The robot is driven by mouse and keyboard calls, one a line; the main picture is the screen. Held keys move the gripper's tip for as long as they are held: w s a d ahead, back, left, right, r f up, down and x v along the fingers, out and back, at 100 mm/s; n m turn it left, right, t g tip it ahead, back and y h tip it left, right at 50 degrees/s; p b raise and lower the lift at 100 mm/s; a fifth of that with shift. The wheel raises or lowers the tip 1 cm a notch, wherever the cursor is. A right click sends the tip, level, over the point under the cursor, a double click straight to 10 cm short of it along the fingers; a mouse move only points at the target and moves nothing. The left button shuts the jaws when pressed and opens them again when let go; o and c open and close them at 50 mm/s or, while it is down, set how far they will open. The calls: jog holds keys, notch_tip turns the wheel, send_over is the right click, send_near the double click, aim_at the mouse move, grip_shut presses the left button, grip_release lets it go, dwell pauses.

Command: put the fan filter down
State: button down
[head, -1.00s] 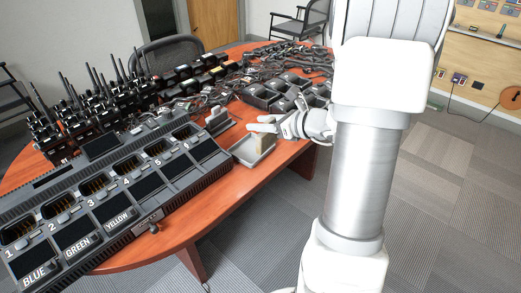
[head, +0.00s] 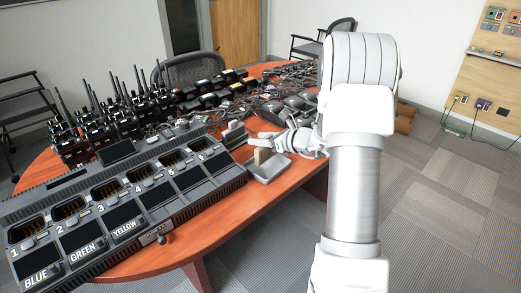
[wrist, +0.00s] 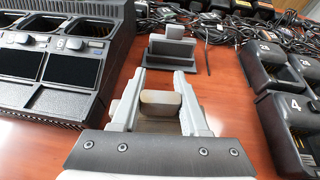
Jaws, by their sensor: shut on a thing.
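The fan filter, a small beige block (head: 261,156), is held in my gripper (head: 268,138) at the right edge of the table. In the wrist view the filter (wrist: 160,101) sits between the two pale fingers of my gripper (wrist: 157,92), which are shut on it. In the head view a shallow grey tray (head: 271,174) shows at the filter. Whether the filter touches the tray floor cannot be told. The filter's lower part is partly hidden in the wrist view.
A large charger bank (head: 140,205) with labelled slots lies left of the tray. A small dark stand (wrist: 174,55) is ahead of my gripper. Several numbered black chargers (wrist: 290,105) sit on the right in the wrist view. Radios and cables crowd the far table.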

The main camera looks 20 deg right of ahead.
aim_at(261, 148)
jog(key=shift+f+b, duration=0.45)
jog(key=shift+f, duration=1.2)
jog(key=shift+f, duration=0.1)
jog(key=shift+f, duration=0.15)
jog(key=shift+c, duration=2.1)
grip_release()
jog(key=shift+r, duration=0.3)
jog(key=p+v, duration=0.2)
jog(key=v, duration=1)
jog(key=shift+s+f, duration=0.1)
jog(key=shift+f, duration=0.05)
